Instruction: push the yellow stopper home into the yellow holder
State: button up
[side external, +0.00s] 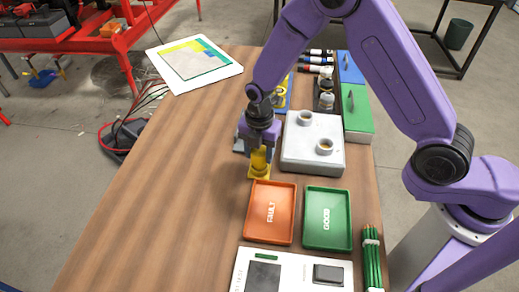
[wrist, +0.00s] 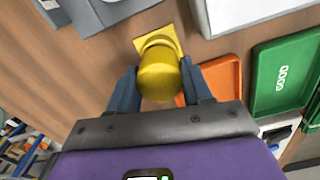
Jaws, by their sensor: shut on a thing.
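The yellow stopper (wrist: 158,76) is between the fingers of my gripper (wrist: 160,92) in the wrist view. In the side view my gripper (side external: 260,148) points down, shut on the stopper (side external: 260,160). The yellow holder (side external: 259,172) stands on the wooden table directly below, near the top edge of the orange tray. In the wrist view the holder's square base (wrist: 168,34) shows just beyond the stopper. The stopper appears to meet the holder, but the joint is partly hidden and I cannot tell how deep it sits.
The orange tray (side external: 251,234) and green tray (side external: 327,239) lie close in front. A pale block with two round sockets (side external: 297,157) stands to the right. A white panel (side external: 246,284) lies at the front. The table's left side (side external: 160,190) is clear.

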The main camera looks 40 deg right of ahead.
jog(key=shift+f, duration=0.9)
jog(key=o, duration=1.2)
jog(key=shift+o, duration=0.2)
jog(key=shift+r, duration=0.1)
notch_tip(320, 180, up, 17)
jog(key=shift+r, duration=0.15)
